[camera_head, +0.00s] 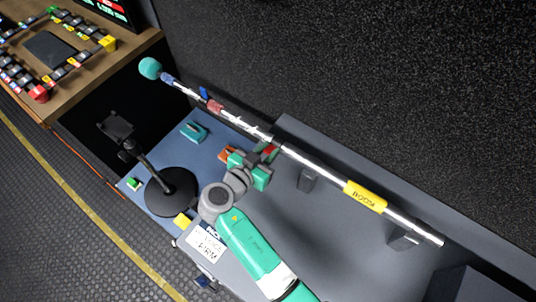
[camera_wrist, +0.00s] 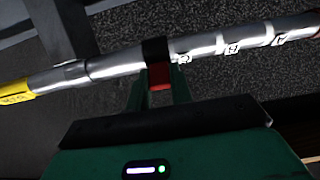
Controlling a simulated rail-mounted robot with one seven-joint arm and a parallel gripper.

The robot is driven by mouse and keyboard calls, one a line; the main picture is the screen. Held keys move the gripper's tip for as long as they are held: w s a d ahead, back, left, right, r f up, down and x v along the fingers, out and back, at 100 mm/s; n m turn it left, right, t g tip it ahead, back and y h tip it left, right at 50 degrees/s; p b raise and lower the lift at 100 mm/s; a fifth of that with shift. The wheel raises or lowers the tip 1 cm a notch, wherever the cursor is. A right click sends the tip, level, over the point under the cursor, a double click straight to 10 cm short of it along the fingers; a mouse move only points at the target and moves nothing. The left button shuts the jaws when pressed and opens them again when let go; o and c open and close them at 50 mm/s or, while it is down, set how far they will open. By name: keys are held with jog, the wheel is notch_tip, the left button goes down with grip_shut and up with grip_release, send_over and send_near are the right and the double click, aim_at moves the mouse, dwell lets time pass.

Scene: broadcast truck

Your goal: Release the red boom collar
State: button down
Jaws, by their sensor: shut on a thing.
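A silvery boom pole (camera_head: 315,165) runs diagonally along the dark wall, with a teal ball at its upper left end and a yellow label sleeve (camera_head: 365,196) toward its lower right. In the wrist view the pole (camera_wrist: 115,64) crosses the top, with a black collar (camera_wrist: 155,50) around it. A red block (camera_wrist: 159,76), apparently the red collar's lever, sits just below that collar. My gripper (camera_wrist: 160,88) is shut on this red block, one green finger on each side. In the head view my gripper (camera_head: 265,164) is at the pole's middle; its fingers partly hide the red piece.
A red band (camera_head: 215,106) and a blue piece (camera_head: 204,93) are farther up the pole. Dark supports (camera_head: 307,180) stand under it. A black round-based stand (camera_head: 170,192), a teal clamp-like object (camera_head: 194,131) and a yellow block (camera_head: 182,221) are on the blue-grey surface.

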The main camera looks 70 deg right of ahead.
jog(key=shift+f+b, duration=0.35)
jog(key=shift+f, duration=0.1)
jog(key=shift+r+h, duration=0.3)
jog(key=c, duration=1.2)
grip_release()
jog(key=shift+a, duration=0.1)
jog(key=shift+c, duration=0.2)
jog(key=v, duration=0.7)
jog(key=shift+a+p, duration=0.35)
jog(key=shift+p, duration=0.05)
jog(key=shift+w+r, duration=0.1)
jog(key=shift+w, duration=0.05)
